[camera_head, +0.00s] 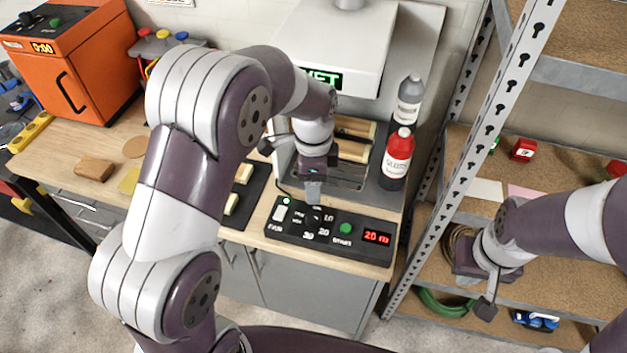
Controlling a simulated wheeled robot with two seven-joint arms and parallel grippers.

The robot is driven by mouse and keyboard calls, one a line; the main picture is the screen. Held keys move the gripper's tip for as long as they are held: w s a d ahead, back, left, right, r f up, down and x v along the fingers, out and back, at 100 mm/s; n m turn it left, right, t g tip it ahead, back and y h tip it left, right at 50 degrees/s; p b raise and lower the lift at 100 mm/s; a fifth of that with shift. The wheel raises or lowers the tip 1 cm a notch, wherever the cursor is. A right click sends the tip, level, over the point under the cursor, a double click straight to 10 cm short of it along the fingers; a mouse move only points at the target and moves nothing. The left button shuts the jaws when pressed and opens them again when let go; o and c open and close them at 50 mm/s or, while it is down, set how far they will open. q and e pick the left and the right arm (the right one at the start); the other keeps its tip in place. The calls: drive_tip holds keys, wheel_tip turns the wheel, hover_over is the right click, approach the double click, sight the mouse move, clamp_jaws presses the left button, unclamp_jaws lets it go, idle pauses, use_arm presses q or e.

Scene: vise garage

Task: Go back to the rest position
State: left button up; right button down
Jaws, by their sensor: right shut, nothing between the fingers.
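My left arm reaches across the middle, and its gripper (313,190) points down just above the black control panel (330,238) at the bench's front edge. I cannot tell whether its fingers touch the panel, or whether they are open or shut. My right arm comes in from the right. Its gripper (486,306) is shut and empty, in front of the metal shelf rack (455,215) near the lower shelf. The panel has a green button, dial markings and a red display.
A red bottle (397,158) and a grey bottle (409,100) stand behind the panel, under and beside a hood (335,45). An orange oven (75,65) stands at the back left of the wooden bench (60,155). A green hose (445,303) lies on the rack's lower shelf.

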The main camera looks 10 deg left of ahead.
use_arm(q)
drive_tip(key=shift+r, duration=0.3)
drive_tip(key=s+a+n, duration=0.3)
drive_tip(key=s+n, duration=0.4)
drive_tip(key=s+a+n+t, duration=0.1)
drive_tip(key=s+a+n, duration=0.1)
drive_tip(key=s+n, duration=0.5)
drive_tip(key=shift+a+n, duration=0.4)
drive_tip(key=shift+n, duration=0.2)
drive_tip(key=shift+r, duration=0.1)
idle(0.7)
